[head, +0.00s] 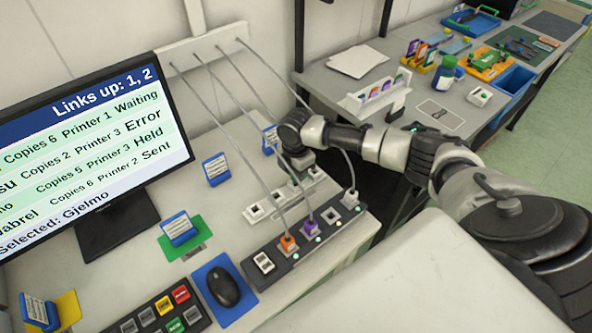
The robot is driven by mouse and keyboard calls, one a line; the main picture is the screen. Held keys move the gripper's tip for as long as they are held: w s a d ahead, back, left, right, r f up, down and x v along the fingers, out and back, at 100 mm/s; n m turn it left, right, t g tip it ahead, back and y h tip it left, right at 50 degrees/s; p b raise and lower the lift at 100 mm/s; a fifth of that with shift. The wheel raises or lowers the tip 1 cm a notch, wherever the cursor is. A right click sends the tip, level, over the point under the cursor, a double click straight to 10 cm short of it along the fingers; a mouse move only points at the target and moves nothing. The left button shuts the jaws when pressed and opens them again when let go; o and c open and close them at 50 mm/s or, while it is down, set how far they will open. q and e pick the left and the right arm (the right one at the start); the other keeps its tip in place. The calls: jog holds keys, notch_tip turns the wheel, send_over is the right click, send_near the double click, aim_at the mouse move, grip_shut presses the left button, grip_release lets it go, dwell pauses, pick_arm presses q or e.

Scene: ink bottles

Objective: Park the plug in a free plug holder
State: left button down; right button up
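My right gripper (301,161) is low over the white plug holder strip (266,212), near its far right end. A grey cable runs down to a plug (298,180) just below the gripper. The fingers are small and partly hidden, so I cannot tell whether they grip this plug or whether it is seated. Empty holders show at the strip's near left and at its far right end. On the dark socket strip (277,268), an orange plug (287,243), a purple plug (308,228) and a pale plug (350,200) are seated. My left gripper is out of view.
Cables hang from a white wall bracket (203,45). A monitor (95,150) reads "Links up: 1, 2". Blue card stands (216,169), a mouse (223,286) and a keypad (157,318) occupy the desk. A second cluttered table (345,80) stands behind my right arm.

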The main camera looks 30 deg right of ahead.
jog(key=shift+f, duration=0.7)
dwell(1.0)
jog(key=shift+f, duration=0.15)
dwell(0.4)
jog(key=o, duration=0.9)
jog(key=shift+o, duration=0.4)
jog(key=o, duration=0.4)
